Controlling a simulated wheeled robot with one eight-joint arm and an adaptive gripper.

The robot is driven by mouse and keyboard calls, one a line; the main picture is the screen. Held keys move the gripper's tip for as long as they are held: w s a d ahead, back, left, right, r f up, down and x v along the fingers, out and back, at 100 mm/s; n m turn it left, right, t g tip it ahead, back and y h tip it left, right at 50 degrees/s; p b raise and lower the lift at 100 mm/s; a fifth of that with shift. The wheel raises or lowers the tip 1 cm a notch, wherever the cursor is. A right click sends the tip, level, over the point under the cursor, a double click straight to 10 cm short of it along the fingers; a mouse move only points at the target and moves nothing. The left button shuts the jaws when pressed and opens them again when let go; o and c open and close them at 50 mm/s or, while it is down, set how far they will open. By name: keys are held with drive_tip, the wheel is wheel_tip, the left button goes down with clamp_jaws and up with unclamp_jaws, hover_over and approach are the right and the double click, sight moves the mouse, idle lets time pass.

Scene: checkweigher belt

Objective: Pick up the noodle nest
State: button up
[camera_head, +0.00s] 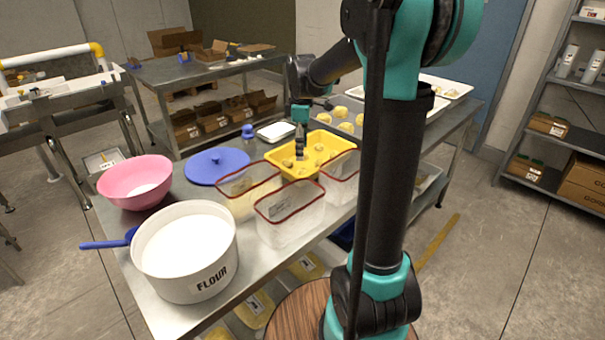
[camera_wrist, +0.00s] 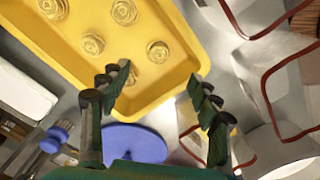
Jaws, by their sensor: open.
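Several pale yellow noodle nests sit in a yellow tray (camera_head: 333,141) on the metal table; one noodle nest (camera_head: 288,162) shows at its left side in the head view. In the wrist view the yellow tray (camera_wrist: 176,83) fills the upper left, with one noodle nest (camera_wrist: 158,51) near its corner and another noodle nest (camera_wrist: 92,44) further left. My gripper (camera_head: 300,152) points down over the tray in the head view. One finger partly overlaps a nest near the tray's edge.
Clear red-rimmed bins (camera_head: 291,219) stand in front of the tray. A blue lid (camera_head: 217,165), a pink bowl (camera_head: 135,182) and a white flour pot (camera_head: 185,250) are to the left.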

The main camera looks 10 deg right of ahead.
sight(303, 170)
drive_tip(key=shift+w+d+f, duration=0.1)
drive_tip(key=shift+d+f, duration=0.05)
drive_tip(key=shift+f, duration=2.05)
drive_tip(key=shift+d+f, duration=0.1)
drive_tip(key=shift+f, duration=2.05)
drive_tip(key=c, duration=1)
drive_tip(key=shift+r, duration=0.1)
wheel_tip(303, 170, up, 20)
